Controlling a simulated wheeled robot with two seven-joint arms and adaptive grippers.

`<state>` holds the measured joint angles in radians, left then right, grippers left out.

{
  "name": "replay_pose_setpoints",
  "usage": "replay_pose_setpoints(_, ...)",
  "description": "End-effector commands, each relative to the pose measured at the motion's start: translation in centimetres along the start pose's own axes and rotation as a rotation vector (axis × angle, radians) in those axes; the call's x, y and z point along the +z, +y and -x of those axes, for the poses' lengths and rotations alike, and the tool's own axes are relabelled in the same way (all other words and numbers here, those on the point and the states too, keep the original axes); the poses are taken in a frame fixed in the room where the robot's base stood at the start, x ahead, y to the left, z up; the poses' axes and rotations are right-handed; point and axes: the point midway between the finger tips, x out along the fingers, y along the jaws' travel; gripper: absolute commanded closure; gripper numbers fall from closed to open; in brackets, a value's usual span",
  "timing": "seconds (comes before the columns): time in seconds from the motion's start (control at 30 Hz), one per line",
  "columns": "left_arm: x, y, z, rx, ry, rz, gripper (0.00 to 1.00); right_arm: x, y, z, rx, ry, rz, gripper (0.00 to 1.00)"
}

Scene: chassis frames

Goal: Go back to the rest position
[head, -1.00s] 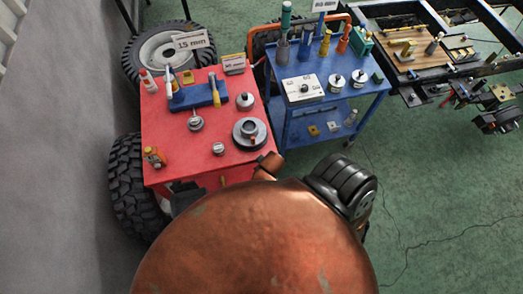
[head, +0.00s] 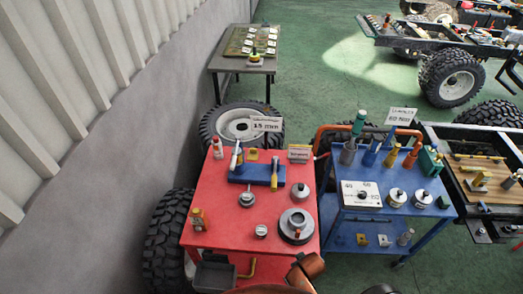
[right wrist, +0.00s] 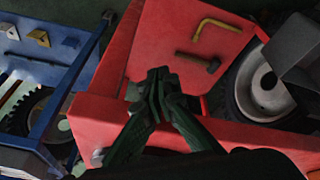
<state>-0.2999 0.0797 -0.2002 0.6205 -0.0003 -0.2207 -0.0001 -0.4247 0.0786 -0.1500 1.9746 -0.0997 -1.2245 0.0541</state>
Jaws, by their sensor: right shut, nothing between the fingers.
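My right gripper (right wrist: 158,85) shows in the right wrist view with its dark green fingers together and nothing between them. Its tips overlap the edge of the red cart in that picture; whether they touch it cannot be told. In the head view only a copper-coloured part of my arm shows at the bottom edge, and the right gripper's fingers are not seen there. My left gripper is in neither current view.
The red cart (head: 217,185) stands close ahead, carrying tools and round metal parts. The blue cart (head: 341,222) stands to its right. Green floor (head: 315,60) is clear farther back.

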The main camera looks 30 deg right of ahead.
Motion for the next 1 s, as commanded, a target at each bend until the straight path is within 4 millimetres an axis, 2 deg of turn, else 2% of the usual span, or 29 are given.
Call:
replay_pose_setpoints(0.17, 0.0, 0.1, -0.1, 0.001, 0.0, 0.0, 0.6, 0.3, -0.1, -0.5, -0.002, -0.003, 0.002, 1.0)
replay_pose_setpoints(0.27, 0.0, 0.1, -0.5, 0.001, 0.0, 0.0, 0.6, 1.5, -0.6, -2.9, -0.009, -0.019, 0.011, 1.0)
replay_pose_setpoints(0.37, 0.2, 0.1, -1.2, 0.001, -0.001, 0.0, 0.6, 4.4, -1.7, -7.6, -0.025, -0.047, 0.029, 1.0)
replay_pose_setpoints(0.5, 0.4, 0.2, -2.5, 0.001, -0.003, 0.0, 0.6, 10.7, -3.4, -15.2, -0.053, -0.092, 0.057, 1.0)
replay_pose_setpoints(0.57, 0.5, 0.2, -2.9, 0.001, -0.004, 0.0, 0.6, 13.7, -4.0, -17.9, -0.065, -0.11, 0.068, 1.0)
replay_pose_setpoints(0.7, 0.7, 0.2, -4.1, 0.002, -0.006, 0.0, 0.6, 21.7, -5.1, -23.2, -0.089, -0.155, 0.087, 1.0)
replay_pose_setpoints(0.8, 0.9, 0.3, -4.8, 0.002, -0.008, 0.0, 0.6, 27.6, -5.4, -25.8, -0.101, -0.186, 0.096, 1.0)
replay_pose_setpoints(0.9, 1.1, 0.3, -5.4, 0.002, -0.009, 0.0, 0.6, 32.7, -5.5, -27.1, -0.109, -0.211, 0.101, 1.0)
replay_pose_setpoints(1.0, 1.2, 0.3, -5.8, 0.002, -0.01, 0.0, 0.6, 36.3, -5.4, -27.8, -0.113, -0.227, 0.106, 1.0)
